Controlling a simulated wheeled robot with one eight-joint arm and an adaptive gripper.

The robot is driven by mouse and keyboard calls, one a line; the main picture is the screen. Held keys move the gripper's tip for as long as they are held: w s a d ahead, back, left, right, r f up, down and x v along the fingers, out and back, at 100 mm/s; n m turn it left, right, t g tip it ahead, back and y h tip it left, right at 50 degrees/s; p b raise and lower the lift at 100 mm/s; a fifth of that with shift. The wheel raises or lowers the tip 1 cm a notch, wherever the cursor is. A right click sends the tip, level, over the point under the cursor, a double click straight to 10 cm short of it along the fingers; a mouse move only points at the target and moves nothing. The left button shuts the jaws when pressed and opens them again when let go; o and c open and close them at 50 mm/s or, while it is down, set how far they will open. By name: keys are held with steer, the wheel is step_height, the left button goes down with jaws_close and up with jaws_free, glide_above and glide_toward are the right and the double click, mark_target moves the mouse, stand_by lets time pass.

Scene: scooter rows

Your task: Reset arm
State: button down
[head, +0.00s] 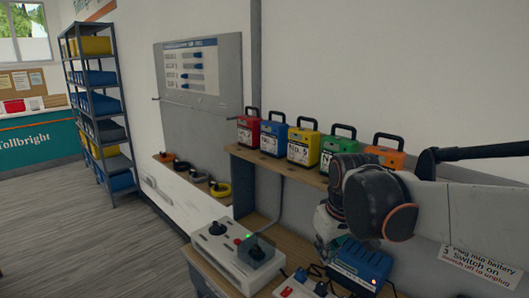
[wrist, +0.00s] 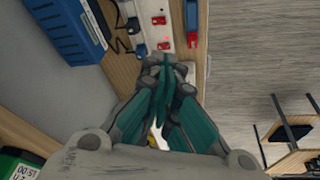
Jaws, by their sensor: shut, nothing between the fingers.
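My gripper (wrist: 163,68) points down in the wrist view. Its teal fingers are together and hold nothing. The fingertips are over the edge of the wooden bench, just below a white strip with red switches (wrist: 163,45). In the head view my arm reaches in from the right, in front of the battery shelf, and bends down toward the bench. The fingertips cannot be made out clearly there. A blue box (head: 362,262) with a lit orange light is on the bench close to my arm; a blue box (wrist: 65,30) also shows at upper left in the wrist view.
A shelf holds a red battery (head: 248,132), blue (head: 272,138), yellow (head: 303,147), green (head: 338,150) and orange one (head: 385,157). A pale control box (head: 228,252) with a knob is on the bench. A blue-binned rack (head: 95,78) stands at left. Floor (head: 75,220) at left is clear.

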steer(key=s+d+m+t, duration=0.1)
steer(key=s+d+m, duration=0.1)
steer(key=s, duration=0.6)
steer(key=s+d+f+m+t, duration=0.1)
steer(key=s+d+m+t, duration=0.1)
steer(key=s, duration=0.6)
steer(key=shift+s+d+f+m+t+h, duration=0.2)
steer(key=shift+s+d+m+t+h, duration=0.1)
steer(key=shift+d, duration=0.55)
